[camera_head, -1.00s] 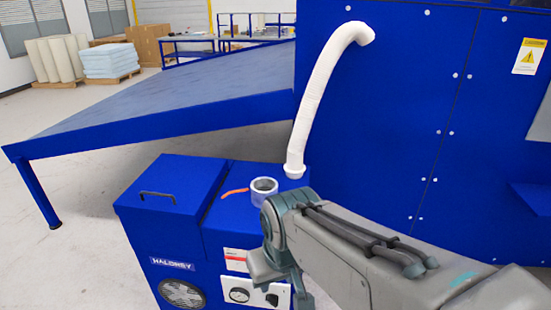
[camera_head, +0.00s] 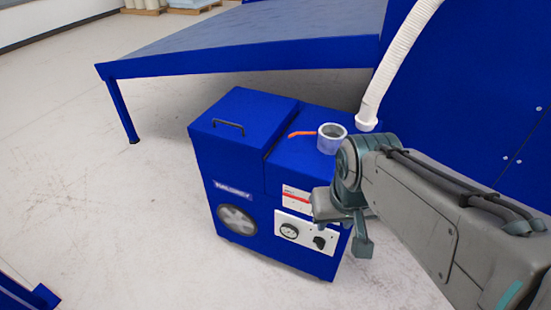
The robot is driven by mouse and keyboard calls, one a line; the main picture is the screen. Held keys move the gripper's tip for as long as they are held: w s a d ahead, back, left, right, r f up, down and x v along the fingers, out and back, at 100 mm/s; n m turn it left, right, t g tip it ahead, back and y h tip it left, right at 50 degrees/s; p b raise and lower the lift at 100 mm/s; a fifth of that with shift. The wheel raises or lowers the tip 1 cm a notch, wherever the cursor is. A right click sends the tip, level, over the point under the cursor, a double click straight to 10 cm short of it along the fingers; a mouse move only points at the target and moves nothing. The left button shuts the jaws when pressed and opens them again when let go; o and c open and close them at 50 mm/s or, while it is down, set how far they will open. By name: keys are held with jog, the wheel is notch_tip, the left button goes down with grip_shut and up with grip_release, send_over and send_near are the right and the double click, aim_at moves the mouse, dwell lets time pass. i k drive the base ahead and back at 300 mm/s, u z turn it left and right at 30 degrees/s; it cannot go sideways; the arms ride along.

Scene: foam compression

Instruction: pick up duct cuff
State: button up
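A short, light grey ring-shaped cuff (camera_head: 332,139), which I take for the duct cuff, stands upright on top of the blue machine (camera_head: 255,150), near its right back corner. Its open top faces up and the inside looks dark. My gripper (camera_head: 343,217) is at the end of my grey arm, in front of the machine's right front, below and in front of the cuff. It appears apart from the cuff. Its fingers are not clear enough to tell open from shut, and I see nothing held.
An orange strip (camera_head: 301,133) lies beside the cuff. A white hose (camera_head: 398,55) hangs down, its end (camera_head: 367,122) just right of the cuff. A blue sloped table (camera_head: 250,45) stands behind, a blue wall (camera_head: 480,110) at right.

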aim_at(366, 119)
jog(key=k, duration=0.5)
jog(key=u, duration=0.8)
jog(key=i, duration=1)
jog(key=z, duration=0.5)
jog(key=i, duration=0.8)
jog(key=z, duration=0.8)
